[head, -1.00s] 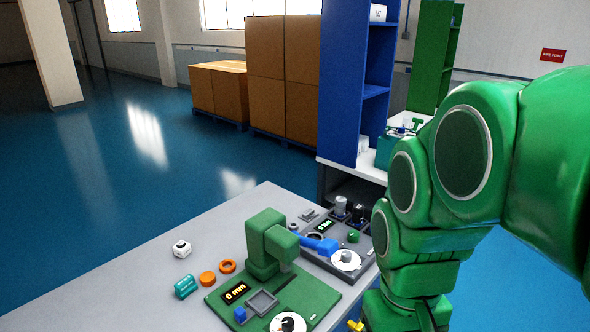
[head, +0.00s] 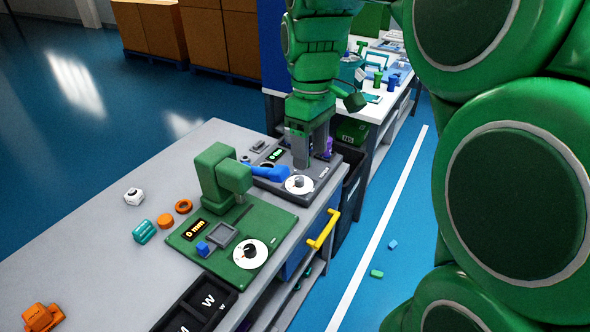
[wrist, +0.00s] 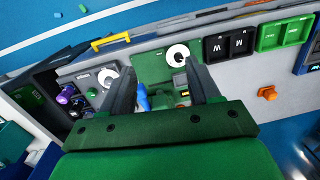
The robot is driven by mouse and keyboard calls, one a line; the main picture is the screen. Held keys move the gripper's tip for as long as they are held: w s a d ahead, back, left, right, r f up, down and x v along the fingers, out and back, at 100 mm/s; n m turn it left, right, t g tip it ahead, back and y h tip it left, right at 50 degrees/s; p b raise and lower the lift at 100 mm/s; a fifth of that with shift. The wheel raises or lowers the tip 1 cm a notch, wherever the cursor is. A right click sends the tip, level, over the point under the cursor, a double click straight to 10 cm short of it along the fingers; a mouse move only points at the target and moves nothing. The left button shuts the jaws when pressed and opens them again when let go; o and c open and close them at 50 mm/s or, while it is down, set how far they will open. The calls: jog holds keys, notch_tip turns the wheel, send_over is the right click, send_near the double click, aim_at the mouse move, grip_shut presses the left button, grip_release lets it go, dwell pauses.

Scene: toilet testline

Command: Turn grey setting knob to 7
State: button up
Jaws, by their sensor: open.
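The grey setting knob (head: 299,181) sits on a white dial on the dark grey station (head: 267,184). In the wrist view the knob (wrist: 108,79) shows left of the left finger. My gripper (head: 308,160) is open and empty, pointing down above the dark grey station, behind the knob in the head view. In the wrist view my gripper's fingertips (wrist: 160,66) are spread apart, with no object between them in contact. The dial's numbers are too small to read.
The green station (head: 176,241) with a black knob (head: 250,250) stands in front. A blue arm-like part (head: 264,172) lies beside the grey knob's dial. A yellow handle (head: 323,230) sticks out at the table edge.

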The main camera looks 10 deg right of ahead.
jog(key=w+d+n, duration=0.2)
jog(key=w+n, duration=0.2)
jog(key=w, duration=0.9)
jog(key=n+t, duration=0.1)
jog(key=n, duration=0.5)
send_over(299, 178)
notch_tip(299, 178, down, 6)
notch_tip(299, 178, down, 27)
jog(key=shift+s+r, duration=0.1)
jog(key=shift+s, duration=0.05)
jog(key=shift+c, duration=0.2)
jog(key=c, duration=1)
